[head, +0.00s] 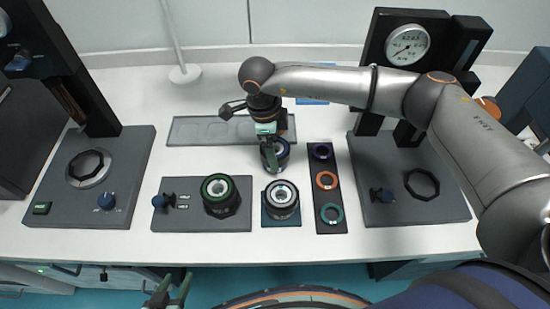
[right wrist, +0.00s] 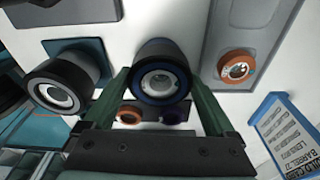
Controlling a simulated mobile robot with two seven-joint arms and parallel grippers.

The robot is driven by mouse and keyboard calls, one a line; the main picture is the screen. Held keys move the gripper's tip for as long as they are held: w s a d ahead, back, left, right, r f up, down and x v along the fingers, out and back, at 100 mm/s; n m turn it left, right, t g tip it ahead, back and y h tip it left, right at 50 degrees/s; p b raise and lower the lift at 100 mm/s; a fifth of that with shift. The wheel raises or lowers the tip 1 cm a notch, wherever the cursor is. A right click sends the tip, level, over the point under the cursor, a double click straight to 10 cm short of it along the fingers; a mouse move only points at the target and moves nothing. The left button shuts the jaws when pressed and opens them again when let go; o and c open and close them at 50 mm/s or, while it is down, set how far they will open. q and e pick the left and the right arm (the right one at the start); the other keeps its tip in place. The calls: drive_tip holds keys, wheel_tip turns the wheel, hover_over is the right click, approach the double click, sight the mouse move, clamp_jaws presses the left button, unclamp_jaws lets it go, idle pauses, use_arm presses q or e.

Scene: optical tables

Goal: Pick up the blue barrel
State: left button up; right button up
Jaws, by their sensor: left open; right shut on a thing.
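The blue barrel (head: 281,150), dark with a blue rim around its top, is partly hidden by my right gripper in the head view. It also shows in the right wrist view (right wrist: 161,84), between the two green fingers. My right gripper (head: 269,158) is shut on it, just in front of the grey tray. I cannot tell whether the barrel touches the table. My left gripper (head: 171,290) is open and empty at the bottom edge of the head view, off the table's front.
A green-ringed barrel (head: 220,195) stands on a grey base; a silver-topped barrel (head: 281,194) stands on a blue pad. A black strip (head: 327,227) holds three rings. The grey tray (head: 197,131) lies behind. Tall instruments stand at left (head: 123,160) and right (head: 390,209).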

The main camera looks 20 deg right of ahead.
drive_tip(key=c, duration=0.5)
drive_tip(key=shift+r, duration=0.1)
drive_tip(key=shift+c, duration=0.2)
